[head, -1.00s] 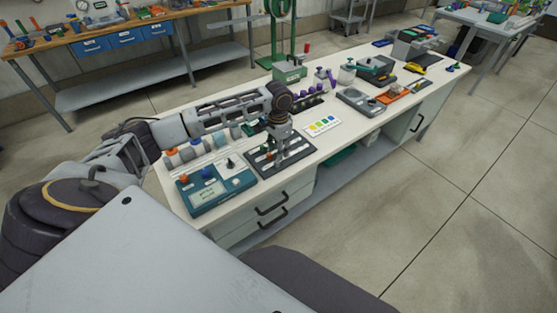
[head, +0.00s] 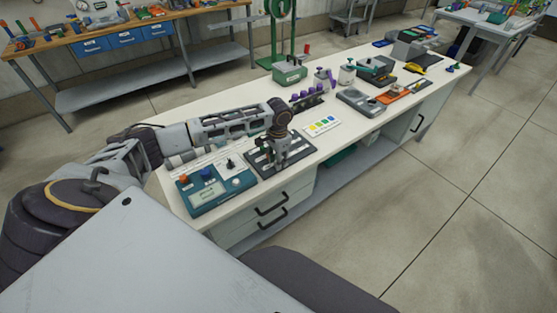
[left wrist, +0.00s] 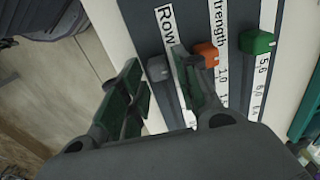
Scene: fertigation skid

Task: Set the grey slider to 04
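The dark slider panel (head: 264,171) lies flat on the white bench, under my left gripper (head: 279,161). In the left wrist view, the grey slider (left wrist: 157,68) sits on the track labelled "Row", near that label. My left gripper's two fingers are open, one on each side of the grey slider; whether they touch it I cannot tell. The right finger is close to the orange slider (left wrist: 205,53) on the "Strength" track. A green slider (left wrist: 257,42) is farther right. The grey slider's scale numbers are mostly hidden behind the right finger. My right gripper is not in view.
A teal meter box (head: 214,190) stands left of the panel. A card with coloured squares (head: 322,126) lies to its right, and a rack with purple knobs (head: 307,98) is behind. My left arm covers the back left of the bench.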

